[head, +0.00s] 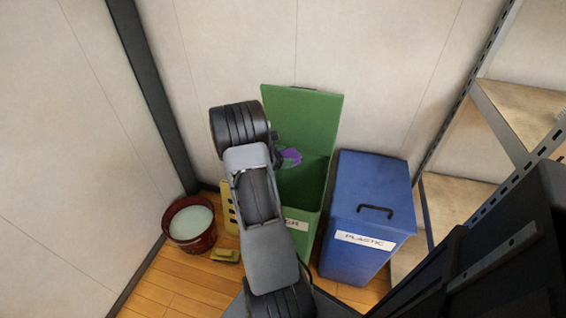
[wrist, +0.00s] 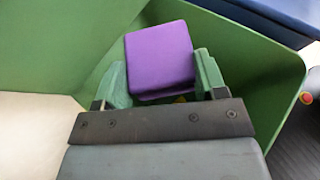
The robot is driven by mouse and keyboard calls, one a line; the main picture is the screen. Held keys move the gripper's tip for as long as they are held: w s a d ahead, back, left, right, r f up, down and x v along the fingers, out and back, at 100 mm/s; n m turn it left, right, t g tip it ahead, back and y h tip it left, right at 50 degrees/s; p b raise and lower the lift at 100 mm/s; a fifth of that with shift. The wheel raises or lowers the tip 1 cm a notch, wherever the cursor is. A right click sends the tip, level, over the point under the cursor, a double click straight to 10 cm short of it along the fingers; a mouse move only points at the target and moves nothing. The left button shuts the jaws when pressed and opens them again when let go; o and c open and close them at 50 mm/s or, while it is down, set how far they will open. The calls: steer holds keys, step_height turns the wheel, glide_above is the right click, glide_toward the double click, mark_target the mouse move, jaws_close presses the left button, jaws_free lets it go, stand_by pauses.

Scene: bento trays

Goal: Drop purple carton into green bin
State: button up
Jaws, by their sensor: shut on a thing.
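The purple carton (wrist: 160,58) is held between the two green-padded fingers of my gripper (wrist: 163,80) in the wrist view. In the head view a small part of the carton (head: 291,156) shows just past my gripper (head: 283,155), in front of the raised lid. The green bin (head: 318,176) stands against the back wall with its lid (head: 305,112) open and upright. Its green walls (wrist: 250,65) surround the carton in the wrist view. The carton appears over the bin's opening; its exact height above the rim is hard to tell. My arm hides the bin's left part.
A closed blue bin (head: 365,215) labelled PLASTIC stands right of the green bin. A dark red bucket (head: 190,239) and a yellow object (head: 226,256) are on the floor at left. A metal shelf (head: 455,200) stands at right.

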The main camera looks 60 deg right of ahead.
step_height(320, 180, down, 6)
steer(key=b, duration=0.4)
steer(key=shift+b, duration=0.35)
steer(key=o, duration=1)
steer(key=shift+p+v, duration=1.85)
steer(key=shift+v, duration=5.05)
